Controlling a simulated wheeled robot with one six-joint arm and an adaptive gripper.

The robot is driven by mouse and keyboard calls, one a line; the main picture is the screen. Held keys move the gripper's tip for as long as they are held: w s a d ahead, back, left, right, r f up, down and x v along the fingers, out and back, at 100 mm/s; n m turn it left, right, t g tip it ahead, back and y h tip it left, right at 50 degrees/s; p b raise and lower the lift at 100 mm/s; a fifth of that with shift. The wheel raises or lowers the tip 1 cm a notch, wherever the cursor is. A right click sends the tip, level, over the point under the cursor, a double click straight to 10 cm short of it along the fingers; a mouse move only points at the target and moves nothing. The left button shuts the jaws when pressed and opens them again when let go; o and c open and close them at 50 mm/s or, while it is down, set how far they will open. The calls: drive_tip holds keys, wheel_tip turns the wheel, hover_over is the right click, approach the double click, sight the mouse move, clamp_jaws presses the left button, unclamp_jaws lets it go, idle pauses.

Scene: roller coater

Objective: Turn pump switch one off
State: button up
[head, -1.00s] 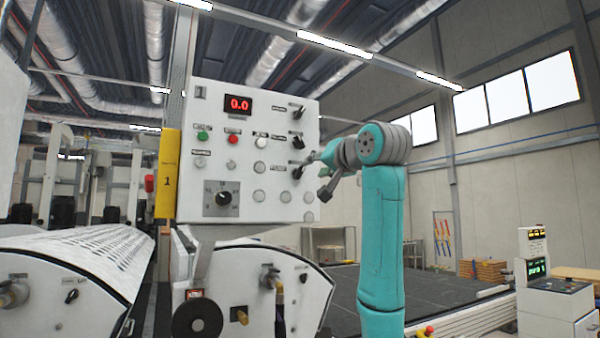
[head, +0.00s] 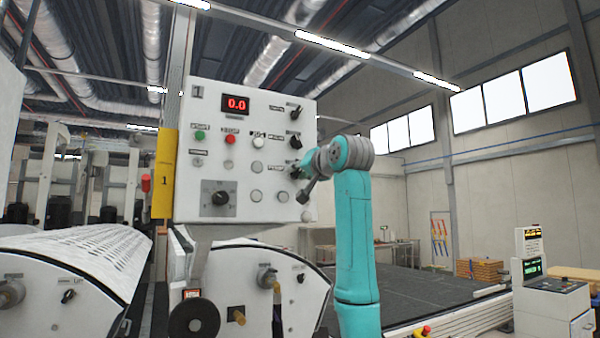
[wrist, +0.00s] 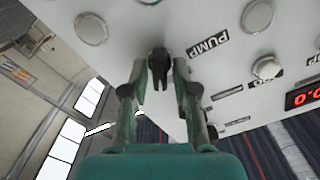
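The pump switch (wrist: 158,64) is a black rotary knob on the white control panel, next to a label reading PUMP in the wrist view. In the head view it is the lowest of three black switches on the panel's right side, mostly hidden by my gripper (head: 302,171). In the wrist view my gripper (wrist: 159,72) is open, with one finger on each side of the knob. A small gap shows between the fingers and the knob; I cannot tell whether either touches it.
The control panel (head: 272,205) has a red 0.0 display (head: 236,103), coloured buttons and a large dial (head: 220,198). Two more black switches (head: 296,112) (head: 295,141) sit above the gripper. White roller machinery (head: 80,265) stands below left.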

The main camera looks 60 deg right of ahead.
clamp_jaws()
drive_tip(key=shift+n, duration=0.4)
drive_tip(key=n, duration=0.4)
drive_tip(key=shift+a+n, duration=0.1)
drive_tip(key=shift+n, duration=0.3)
drive_tip(key=n, duration=0.6)
drive_tip(key=shift+n, duration=0.3)
drive_tip(key=shift+o, duration=2.4)
unclamp_jaws()
